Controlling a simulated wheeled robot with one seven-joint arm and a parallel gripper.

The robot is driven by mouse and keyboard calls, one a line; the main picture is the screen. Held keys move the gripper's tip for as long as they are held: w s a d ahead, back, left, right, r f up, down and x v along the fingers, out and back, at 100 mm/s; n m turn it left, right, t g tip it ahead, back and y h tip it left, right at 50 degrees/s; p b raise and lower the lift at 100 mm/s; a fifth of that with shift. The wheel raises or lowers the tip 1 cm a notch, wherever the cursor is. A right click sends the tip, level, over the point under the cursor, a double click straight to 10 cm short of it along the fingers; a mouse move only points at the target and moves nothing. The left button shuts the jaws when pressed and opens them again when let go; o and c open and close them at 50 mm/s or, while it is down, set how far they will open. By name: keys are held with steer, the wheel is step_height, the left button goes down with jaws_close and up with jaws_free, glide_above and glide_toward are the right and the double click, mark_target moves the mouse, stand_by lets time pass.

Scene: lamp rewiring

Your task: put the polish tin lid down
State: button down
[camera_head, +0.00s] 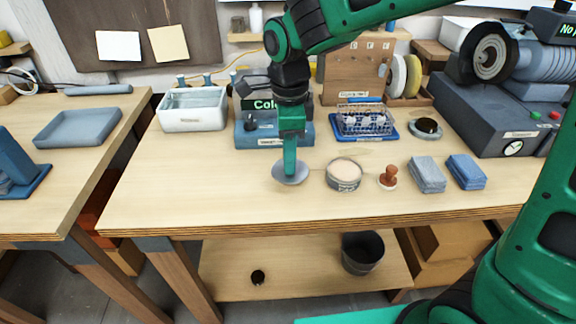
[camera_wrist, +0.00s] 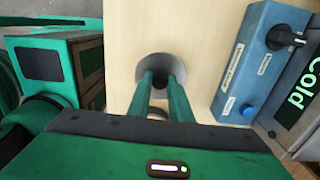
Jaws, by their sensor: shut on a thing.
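The polish tin lid (camera_head: 285,178) is a round grey disc at the middle of the bench, under my gripper (camera_head: 290,172). My gripper points straight down and is shut on the lid. In the wrist view the lid (camera_wrist: 147,66) shows beyond and between the two green fingers (camera_wrist: 160,85), with a dark knob at its middle. The lid is at or just above the bench top; I cannot tell whether it touches. The open polish tin (camera_head: 343,175), with pale contents, stands just right of the lid, apart from it.
Right of the tin stand a brown-handled stamp (camera_head: 388,178) and two blue-grey cloth stacks (camera_head: 427,175). Behind my gripper is a blue unit (camera_head: 262,133) with a "Cold" display. A wire basket (camera_head: 362,120) and a white basin (camera_head: 193,110) stand farther back. The bench front-left is clear.

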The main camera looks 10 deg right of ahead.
steer(key=shift+f, duration=1.65)
steer(key=c, duration=1.6)
jaws_free()
step_height(320, 180, up, 12)
steer(key=shift+r, duration=0.1)
